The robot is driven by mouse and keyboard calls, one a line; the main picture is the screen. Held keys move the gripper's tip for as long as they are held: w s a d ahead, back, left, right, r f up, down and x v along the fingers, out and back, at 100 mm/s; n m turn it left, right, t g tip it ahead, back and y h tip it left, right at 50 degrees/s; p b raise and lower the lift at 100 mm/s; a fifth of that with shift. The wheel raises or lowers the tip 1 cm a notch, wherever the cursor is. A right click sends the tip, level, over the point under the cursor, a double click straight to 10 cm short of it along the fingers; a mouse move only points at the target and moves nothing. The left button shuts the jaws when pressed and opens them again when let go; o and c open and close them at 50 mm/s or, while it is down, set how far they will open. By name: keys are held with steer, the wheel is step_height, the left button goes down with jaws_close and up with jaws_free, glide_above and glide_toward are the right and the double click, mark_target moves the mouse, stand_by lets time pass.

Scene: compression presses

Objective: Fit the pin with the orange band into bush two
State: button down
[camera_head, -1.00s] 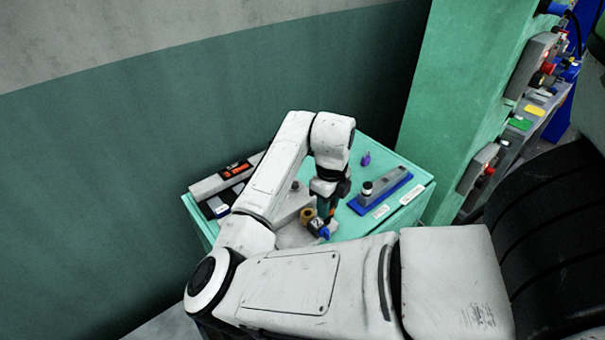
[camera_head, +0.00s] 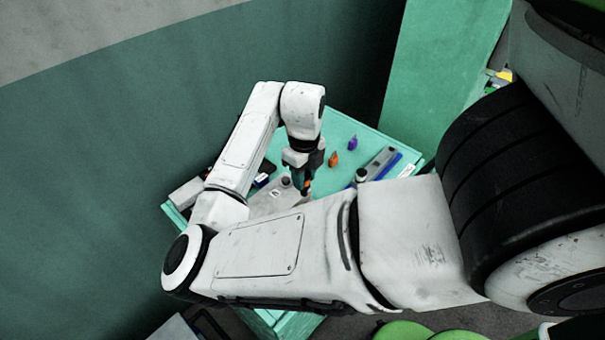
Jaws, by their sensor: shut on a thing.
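My gripper (camera_head: 305,184) points down over the teal table (camera_head: 338,122), above the right end of a light grey plate. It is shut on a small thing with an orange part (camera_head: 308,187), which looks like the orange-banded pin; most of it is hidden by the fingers. The grey plate (camera_head: 270,199) has a pale label and a round dark-topped part (camera_head: 285,181) to the left of my gripper. I cannot tell which opening is bush two, and my forearm hides the plate's near side. Whether the held thing touches the plate is unclear.
An orange pointed piece (camera_head: 334,158) and a purple one (camera_head: 352,143) stand right of my gripper. A grey block on a blue base (camera_head: 381,162) lies farther right, near a black-topped knob (camera_head: 361,175). A green machine column (camera_head: 440,80) rises behind the table's right side.

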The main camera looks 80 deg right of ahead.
steer(key=shift+f+b, duration=2.45)
steer(key=shift+f, duration=0.5)
steer(key=shift+f+b, duration=1.9)
steer(key=shift+f, duration=0.3)
steer(key=c, duration=0.7)
jaws_free()
step_height(320, 180, up, 11)
steer(key=shift+f+b, duration=0.1)
steer(key=shift+b, duration=0.3)
